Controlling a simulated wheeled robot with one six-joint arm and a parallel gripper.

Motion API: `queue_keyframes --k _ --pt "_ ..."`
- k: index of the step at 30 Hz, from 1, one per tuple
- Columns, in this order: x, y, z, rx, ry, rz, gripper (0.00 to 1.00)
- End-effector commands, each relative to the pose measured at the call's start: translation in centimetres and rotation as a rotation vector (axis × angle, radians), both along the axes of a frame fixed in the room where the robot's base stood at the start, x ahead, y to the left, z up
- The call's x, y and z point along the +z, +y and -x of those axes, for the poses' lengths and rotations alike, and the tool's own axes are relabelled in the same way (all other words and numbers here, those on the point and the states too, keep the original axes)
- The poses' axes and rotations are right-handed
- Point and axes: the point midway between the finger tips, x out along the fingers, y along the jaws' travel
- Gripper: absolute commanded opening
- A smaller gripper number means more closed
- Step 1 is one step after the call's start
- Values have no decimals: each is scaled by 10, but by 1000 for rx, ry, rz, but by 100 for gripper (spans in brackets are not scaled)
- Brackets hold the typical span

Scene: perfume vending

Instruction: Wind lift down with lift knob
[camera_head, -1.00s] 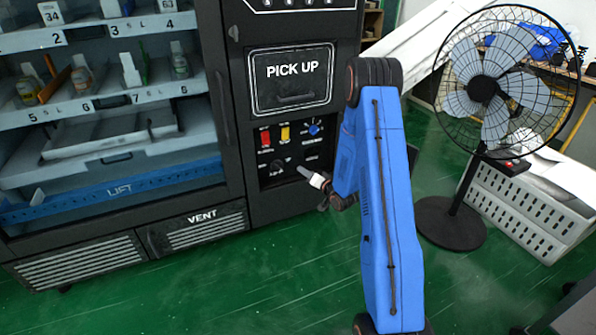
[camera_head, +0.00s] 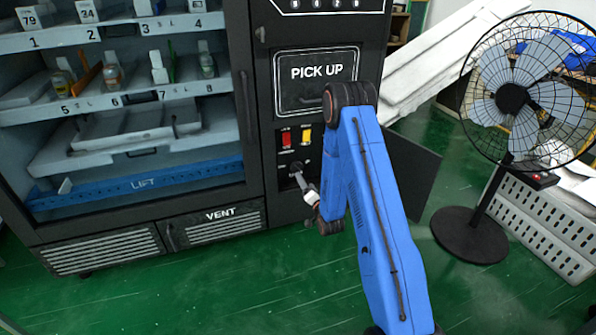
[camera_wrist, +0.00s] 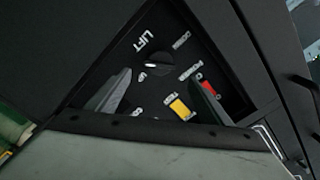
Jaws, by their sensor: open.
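The lift knob is a small dark round knob (camera_wrist: 155,62) beside the white LIFT lettering in the wrist view. In the head view the knob (camera_head: 296,167) sits low on the recessed control panel. My gripper (camera_wrist: 158,96) is open, with one finger on either side of the knob's line in the wrist view. In the head view my gripper (camera_head: 298,180) is just below and in front of the knob; contact cannot be told. The blue-fronted lift (camera_head: 142,183) lies low inside the vending machine, below the bottle shelves.
A red switch (camera_head: 286,138) and a yellow switch (camera_head: 305,138) sit above the knob. The PICK UP door (camera_head: 316,82) is above them. A dark open panel (camera_head: 413,170) stands right of my arm. A fan (camera_head: 512,98) stands farther right on the green floor.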

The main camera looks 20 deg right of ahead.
Motion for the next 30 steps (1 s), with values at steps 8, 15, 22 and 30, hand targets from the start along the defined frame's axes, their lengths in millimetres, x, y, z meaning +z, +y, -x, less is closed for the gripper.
queue_keyframes --k 8,15,22,30 --pt "0 1 -51 1 -2 0 73" --pt "0 1 -89 0 -1 -1 73" --pt "0 1 -109 0 1 0 73" --pt "0 1 -113 0 1 -1 73"
